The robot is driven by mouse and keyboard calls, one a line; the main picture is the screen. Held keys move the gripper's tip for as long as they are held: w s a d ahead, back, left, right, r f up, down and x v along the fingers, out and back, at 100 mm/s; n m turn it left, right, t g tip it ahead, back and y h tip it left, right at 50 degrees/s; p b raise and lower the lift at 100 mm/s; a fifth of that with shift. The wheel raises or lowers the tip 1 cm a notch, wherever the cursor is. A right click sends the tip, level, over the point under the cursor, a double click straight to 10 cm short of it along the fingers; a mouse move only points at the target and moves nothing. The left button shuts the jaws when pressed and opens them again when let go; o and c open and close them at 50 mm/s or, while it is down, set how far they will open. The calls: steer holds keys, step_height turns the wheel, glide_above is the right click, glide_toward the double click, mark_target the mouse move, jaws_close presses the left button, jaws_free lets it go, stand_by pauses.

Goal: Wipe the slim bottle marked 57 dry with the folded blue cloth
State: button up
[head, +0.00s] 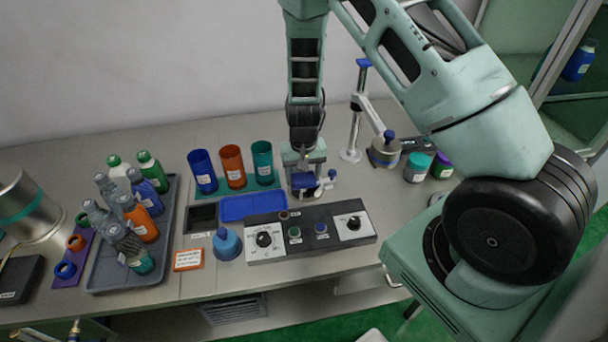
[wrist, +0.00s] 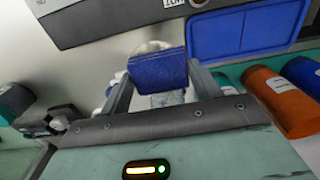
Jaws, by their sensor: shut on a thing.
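My gripper (head: 304,188) is upright behind the control panel, right of the blue tray. In the wrist view my gripper (wrist: 160,85) is shut on the folded blue cloth (wrist: 158,70), which sits between the two fingers. A clear, pale thing (wrist: 166,99) shows just past the cloth; I cannot tell whether it is a bottle. Several bottles stand in a grey tray (head: 98,285) at the left, some clear (head: 127,243), others blue, green and orange (head: 141,219). No number 57 is legible, so I cannot tell which bottle bears it.
The blue tray (head: 250,206) looks empty. Blue, orange and teal cups (head: 262,161) stand behind it. The control panel (head: 343,240) and a blue cone-shaped thing (head: 227,244) are in front. A clamp stand (head: 352,125) and small jars (head: 417,167) are at the right.

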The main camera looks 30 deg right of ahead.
steer(key=shift+s+f, duration=0.15)
steer(key=shift+f, duration=0.35)
steer(key=shift+s+f, duration=0.15)
steer(key=shift+f, duration=0.35)
steer(key=shift+b, duration=0.3)
steer(key=shift+w+r+p, duration=0.25)
steer(key=shift+r+p, duration=0.5)
steer(key=shift+w+r+p, duration=0.2)
steer(key=shift+r+p, duration=1.15)
steer(key=shift+r, duration=0.3)
steer(key=shift+f, duration=0.1)
